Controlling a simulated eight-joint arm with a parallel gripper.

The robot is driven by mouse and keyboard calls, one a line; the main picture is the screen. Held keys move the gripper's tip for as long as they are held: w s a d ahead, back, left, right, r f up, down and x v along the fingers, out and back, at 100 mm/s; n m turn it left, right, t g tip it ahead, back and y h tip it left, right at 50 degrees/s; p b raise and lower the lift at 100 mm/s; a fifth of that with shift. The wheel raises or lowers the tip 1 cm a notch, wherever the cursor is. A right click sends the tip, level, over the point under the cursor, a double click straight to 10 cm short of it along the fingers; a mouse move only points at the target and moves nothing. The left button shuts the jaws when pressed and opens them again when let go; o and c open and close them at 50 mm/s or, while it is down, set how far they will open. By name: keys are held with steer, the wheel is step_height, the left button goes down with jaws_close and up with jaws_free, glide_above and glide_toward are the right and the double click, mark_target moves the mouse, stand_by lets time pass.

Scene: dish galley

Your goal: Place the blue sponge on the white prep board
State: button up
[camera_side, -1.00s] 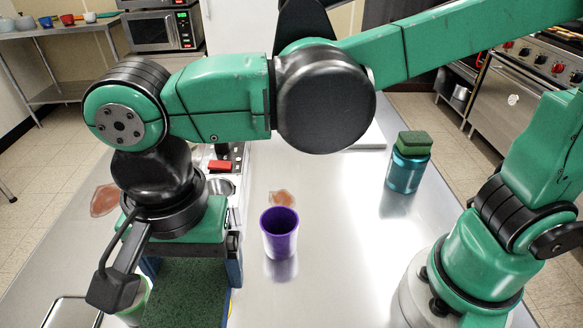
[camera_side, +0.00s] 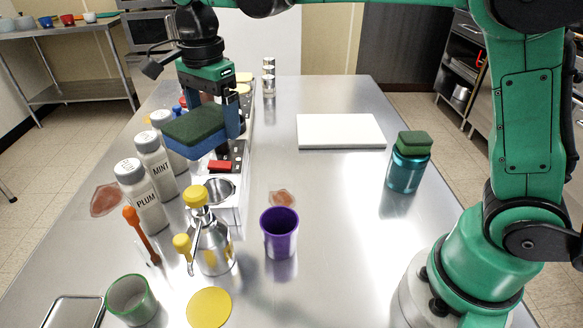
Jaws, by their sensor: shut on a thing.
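The blue sponge (camera_side: 207,145) has a dark green scouring top and blue sides. My gripper (camera_side: 211,118) is shut on it and holds it raised above the left side of the table, near the white bottles. One dark finger shows at the sponge's right side; the other is mostly hidden. The white prep board (camera_side: 340,130) lies flat and bare on the far middle of the steel table, to the right of my gripper and apart from it.
White bottles (camera_side: 155,165) stand below and left of the sponge. A purple cup (camera_side: 279,233), a yellow-topped metal dispenser (camera_side: 213,247) and a green-rimmed cup (camera_side: 131,299) are nearer. A teal jar (camera_side: 406,172) with a green sponge on top stands right of the board. The table's middle is clear.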

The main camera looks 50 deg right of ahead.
steer(key=w+d+f+m, duration=0.2)
steer(key=w+d+m, duration=0.15)
steer(key=d, duration=0.65)
steer(key=m, duration=0.7)
glide_above(347, 127)
step_height(347, 127, down, 7)
steer(key=shift+f, duration=0.15)
step_height(347, 127, down, 6)
steer(key=shift+f, duration=0.25)
steer(key=shift+f, duration=0.1)
steer(key=o, duration=1)
